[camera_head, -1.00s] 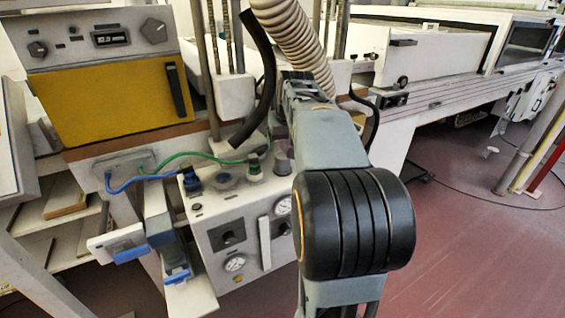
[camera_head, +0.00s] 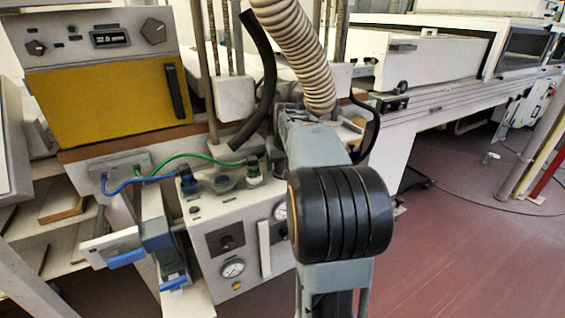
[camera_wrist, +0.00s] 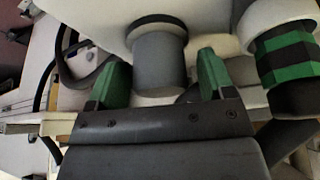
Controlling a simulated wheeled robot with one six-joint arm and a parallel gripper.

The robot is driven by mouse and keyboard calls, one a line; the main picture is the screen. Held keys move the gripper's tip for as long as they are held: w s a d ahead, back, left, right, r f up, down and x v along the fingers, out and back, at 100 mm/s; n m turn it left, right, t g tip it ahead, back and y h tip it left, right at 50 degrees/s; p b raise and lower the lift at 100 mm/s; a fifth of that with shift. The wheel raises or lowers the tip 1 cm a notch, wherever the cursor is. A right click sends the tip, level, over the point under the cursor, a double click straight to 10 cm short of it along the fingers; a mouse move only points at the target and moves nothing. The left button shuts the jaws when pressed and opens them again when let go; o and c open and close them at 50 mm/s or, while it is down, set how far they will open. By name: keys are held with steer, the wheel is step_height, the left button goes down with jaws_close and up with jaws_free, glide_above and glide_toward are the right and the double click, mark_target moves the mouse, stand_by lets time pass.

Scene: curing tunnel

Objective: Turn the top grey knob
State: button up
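In the wrist view a grey cylindrical knob (camera_wrist: 160,60) with a dark ring at its far end stands on a pale surface. My gripper (camera_wrist: 162,78) is open, with one green fingertip on each side of the knob. A clear gap shows on the right; the left fingertip is very close, and I cannot tell if it touches. In the head view my arm hides the gripper. A white control box (camera_head: 199,229) stands left of my arm, with a round grey fitting (camera_head: 224,183) on top; I cannot tell if it is the same knob.
A green-and-black connector (camera_wrist: 288,58) is close right of the knob. Green (camera_head: 253,173) and blue (camera_head: 187,181) connectors with cables sit on the box top. A ribbed hose (camera_head: 297,50) hangs above my arm. A yellow-fronted unit (camera_head: 105,103) stands left.

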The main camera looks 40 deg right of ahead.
steer(key=c, duration=0.9)
steer(key=shift+r+p, duration=0.2)
steer(key=shift+p, duration=0.35)
steer(key=shift+f+m+h+p, duration=0.15)
steer(key=shift+m+h+p, duration=0.2)
steer(key=shift+m, duration=0.45)
steer(key=o, duration=0.9)
